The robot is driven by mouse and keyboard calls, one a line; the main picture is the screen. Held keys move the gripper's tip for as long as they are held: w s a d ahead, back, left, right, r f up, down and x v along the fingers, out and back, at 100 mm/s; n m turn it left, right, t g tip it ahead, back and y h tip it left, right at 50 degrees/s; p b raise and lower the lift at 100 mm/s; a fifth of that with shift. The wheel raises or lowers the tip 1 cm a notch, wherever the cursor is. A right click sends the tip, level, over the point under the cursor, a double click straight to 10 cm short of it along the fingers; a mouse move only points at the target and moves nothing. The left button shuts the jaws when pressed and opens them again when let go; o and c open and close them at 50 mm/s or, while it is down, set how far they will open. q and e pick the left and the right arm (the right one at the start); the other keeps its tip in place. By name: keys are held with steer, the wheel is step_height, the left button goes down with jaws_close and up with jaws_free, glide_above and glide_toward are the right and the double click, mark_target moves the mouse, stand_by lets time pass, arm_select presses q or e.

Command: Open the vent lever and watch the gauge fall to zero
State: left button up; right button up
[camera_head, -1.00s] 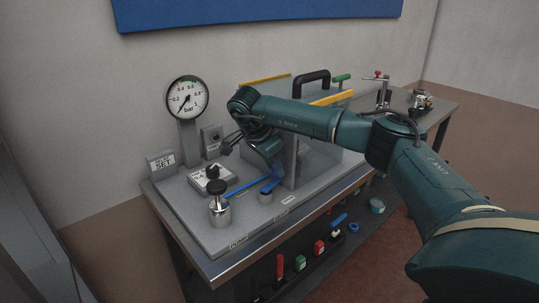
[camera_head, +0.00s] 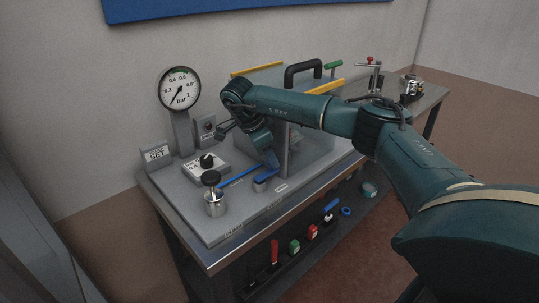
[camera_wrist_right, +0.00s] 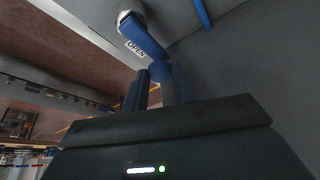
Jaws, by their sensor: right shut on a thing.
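The gauge (camera_head: 179,90), a white dial marked bar, stands on a grey post at the back left. Its needle points to the lower left, below the 0.2 mark; the exact reading is too small to tell. In the head view my right gripper (camera_head: 269,157) comes down from above. My left gripper is out of view.
A black-knobbed block (camera_head: 206,167) is behind. A clear-walled chamber (camera_head: 312,135) stands right. Coloured-handled tools (camera_head: 294,246) sit on the lower shelf.

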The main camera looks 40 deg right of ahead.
steer(key=o, duration=1)
steer(key=v, duration=1.3)
steer(key=shift+a, duration=0.1)
